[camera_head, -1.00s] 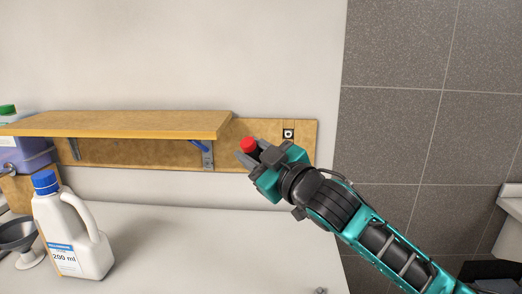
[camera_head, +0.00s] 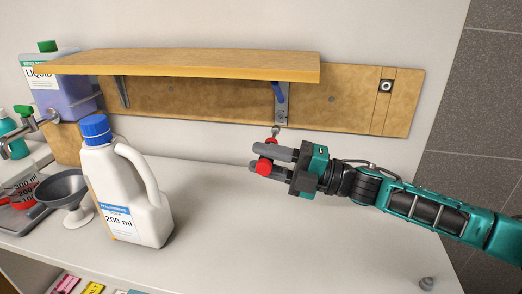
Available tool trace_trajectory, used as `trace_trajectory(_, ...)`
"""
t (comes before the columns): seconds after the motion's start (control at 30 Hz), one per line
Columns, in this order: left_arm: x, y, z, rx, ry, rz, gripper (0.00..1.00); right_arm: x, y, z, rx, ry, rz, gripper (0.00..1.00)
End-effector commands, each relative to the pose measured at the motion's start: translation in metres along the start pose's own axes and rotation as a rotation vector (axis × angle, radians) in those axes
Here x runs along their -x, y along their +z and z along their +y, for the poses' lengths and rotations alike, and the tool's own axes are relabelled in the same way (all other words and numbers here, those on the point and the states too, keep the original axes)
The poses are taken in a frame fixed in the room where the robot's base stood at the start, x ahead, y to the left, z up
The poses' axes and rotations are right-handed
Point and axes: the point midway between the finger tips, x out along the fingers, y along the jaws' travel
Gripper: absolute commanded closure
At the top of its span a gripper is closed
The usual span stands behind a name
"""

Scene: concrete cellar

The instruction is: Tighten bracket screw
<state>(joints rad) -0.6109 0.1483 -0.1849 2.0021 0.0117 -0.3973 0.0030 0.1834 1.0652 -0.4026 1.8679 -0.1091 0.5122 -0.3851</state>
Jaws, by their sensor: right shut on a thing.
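My right gripper (camera_head: 268,160) is shut on a red-handled tool (camera_head: 263,168). Red shows on both sides of the fingers, and a short grey end (camera_head: 276,131) points up. That end is just below the right metal bracket (camera_head: 281,108) under the wooden shelf (camera_head: 200,64); I cannot tell whether they touch. A blue piece (camera_head: 279,93) sits at the upper part of this bracket. The bracket screw is too small to make out. The left bracket (camera_head: 123,92) also holds the shelf. My left gripper is not in view.
A white jug with a blue cap (camera_head: 125,190) stands left of the gripper. A grey funnel (camera_head: 63,190), a tap (camera_head: 28,130) and a jug of purple liquid (camera_head: 66,92) are further left. The middle counter (camera_head: 260,230) is clear.

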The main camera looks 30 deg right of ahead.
Motion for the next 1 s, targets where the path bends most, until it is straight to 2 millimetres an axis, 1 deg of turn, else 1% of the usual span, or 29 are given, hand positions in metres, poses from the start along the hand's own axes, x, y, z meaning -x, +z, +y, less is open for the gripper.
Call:
trace_trajectory(0.3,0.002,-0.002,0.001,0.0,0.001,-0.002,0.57,0.0,0.0,0.002,-0.003,0.002,-0.001,1.0)
trace_trajectory(0.37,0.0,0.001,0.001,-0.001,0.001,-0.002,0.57,0.0,0.002,0.001,-0.001,0.002,-0.001,1.0)
trace_trajectory(0.73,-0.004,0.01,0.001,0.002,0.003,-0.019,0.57,0.0,0.032,0.001,0.0,0.003,-0.002,1.0)
trace_trajectory(1.0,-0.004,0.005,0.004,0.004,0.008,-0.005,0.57,0.0,0.048,0.001,-0.001,0.002,-0.001,1.0)
